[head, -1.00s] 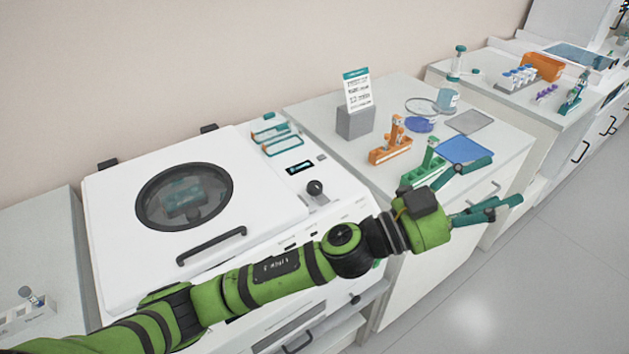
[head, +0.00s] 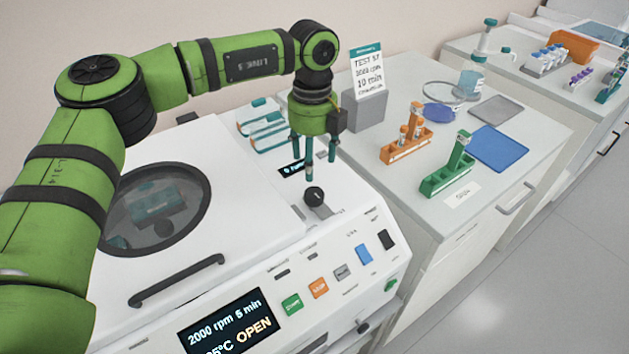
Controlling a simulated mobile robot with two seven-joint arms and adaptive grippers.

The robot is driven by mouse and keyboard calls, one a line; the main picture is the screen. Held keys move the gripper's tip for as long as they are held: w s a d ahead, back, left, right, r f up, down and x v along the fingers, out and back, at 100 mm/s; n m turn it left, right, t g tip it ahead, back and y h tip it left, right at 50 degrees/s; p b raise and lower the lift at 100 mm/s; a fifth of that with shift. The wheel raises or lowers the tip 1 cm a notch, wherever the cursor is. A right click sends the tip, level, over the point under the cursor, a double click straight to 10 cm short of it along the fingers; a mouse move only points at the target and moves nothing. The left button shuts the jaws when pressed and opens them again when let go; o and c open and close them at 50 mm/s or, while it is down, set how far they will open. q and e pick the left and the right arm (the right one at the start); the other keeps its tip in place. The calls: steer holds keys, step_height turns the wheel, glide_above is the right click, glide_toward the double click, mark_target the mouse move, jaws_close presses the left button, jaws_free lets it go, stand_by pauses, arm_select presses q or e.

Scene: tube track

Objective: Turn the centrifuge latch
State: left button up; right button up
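The centrifuge (head: 250,220) is a white box with a closed lid, a round window and a black bar handle (head: 178,281). Its latch (head: 314,197) is a black knob on a small grey plate, on the top right of the lid's edge. My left gripper (head: 313,162) points down just above and behind the latch. Its teal fingers are spread apart with nothing between them, and the knob is just below the fingertips, seemingly not touched. The front display (head: 232,322) reads 2000 rpm, 5 min and OPEN. My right gripper is out of view.
Teal-edged holders (head: 262,125) lie behind my gripper. Front buttons include a green one (head: 292,304) and an orange one (head: 318,288). To the right, a bench holds an orange rack (head: 405,148), a green rack (head: 446,180), a blue mat (head: 499,149) and a printed card (head: 368,75).

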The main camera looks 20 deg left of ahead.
mark_target(313, 191)
arm_select(q)
steer(key=shift+d+f+b, duration=0.1)
steer(key=shift+f+b, duration=0.25)
steer(key=shift+f, duration=0.2)
steer(key=shift+s+d+r, duration=0.1)
steer(key=shift+s+d, duration=0.1)
steer(key=shift+s, duration=0.45)
step_height(313, 191, down, 2)
steer(key=shift+w+a+f+p, duration=0.1)
steer(key=shift+f+p, duration=0.15)
steer(key=shift+p, duration=0.4)
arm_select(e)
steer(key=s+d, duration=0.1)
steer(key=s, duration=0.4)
arm_select(q)
step_height(313, 191, down, 2)
steer(key=shift+w+f+p, duration=0.1)
steer(key=shift+f+p, duration=0.15)
steer(key=shift+p, duration=0.15)
steer(key=shift+f, duration=0.85)
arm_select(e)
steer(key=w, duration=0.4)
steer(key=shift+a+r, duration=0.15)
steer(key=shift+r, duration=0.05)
